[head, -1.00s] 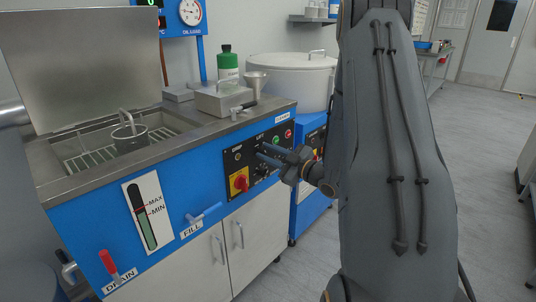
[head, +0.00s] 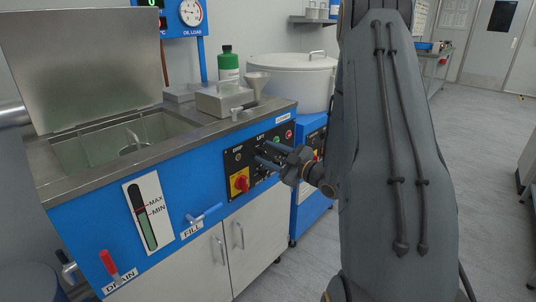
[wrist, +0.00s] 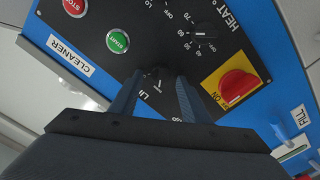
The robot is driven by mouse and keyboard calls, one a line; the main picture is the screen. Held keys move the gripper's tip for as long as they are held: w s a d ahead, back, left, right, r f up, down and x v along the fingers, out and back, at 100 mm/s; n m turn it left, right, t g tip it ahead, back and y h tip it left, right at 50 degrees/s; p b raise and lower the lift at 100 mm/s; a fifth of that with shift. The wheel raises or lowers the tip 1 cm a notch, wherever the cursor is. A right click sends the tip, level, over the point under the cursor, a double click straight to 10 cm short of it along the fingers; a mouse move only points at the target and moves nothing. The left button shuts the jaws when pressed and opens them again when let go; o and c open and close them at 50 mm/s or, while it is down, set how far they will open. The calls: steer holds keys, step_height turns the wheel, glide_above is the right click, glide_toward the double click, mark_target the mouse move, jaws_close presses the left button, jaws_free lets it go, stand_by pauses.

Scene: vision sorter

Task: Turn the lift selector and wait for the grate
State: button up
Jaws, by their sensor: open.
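The lift selector (wrist: 157,78) is a dark knob on the black control panel (wrist: 215,22). In the wrist view it sits between the two blue-grey fingers of my gripper (wrist: 160,84), beside a partly covered label beginning "LI". My gripper is open, with a finger on each side of the knob; I cannot tell whether they touch it. In the head view my gripper (head: 262,152) points at the panel and its fingers hide part of the controls. The grate is not visible in the open tank (head: 85,152); a metal pot (head: 133,149) sits low inside it.
A red knob on yellow (wrist: 236,86) and a green start button (wrist: 118,41) lie close to my fingers. A fill handle (head: 205,214) and red drain lever (head: 109,262) stick out of the blue front. A metal box (head: 222,100) stands on the top.

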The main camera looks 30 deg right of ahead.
steer(key=v, duration=0.7)
steer(key=shift+s, duration=0.35)
steer(key=shift+d, duration=0.1)
steer(key=a+r+m+g+h+p, duration=0.2)
steer(key=a+m+g+h+p, duration=0.3)
steer(key=a+g+h, duration=0.15)
steer(key=s+a+r+m+g+p, duration=0.2)
steer(key=s+a+g, duration=0.3)
steer(key=s, duration=0.7)
steer(key=s+a+r+m+g+p, duration=0.3)
steer(key=s+a+r+m+g, duration=0.1)
steer(key=s+a, duration=0.6)
steer(key=s+g, duration=0.1)
steer(key=s, duration=0.2)
steer(key=shift+s+a+r, duration=0.25)
steer(key=shift+a, duration=0.1)
steer(key=shift+g, duration=0.25)
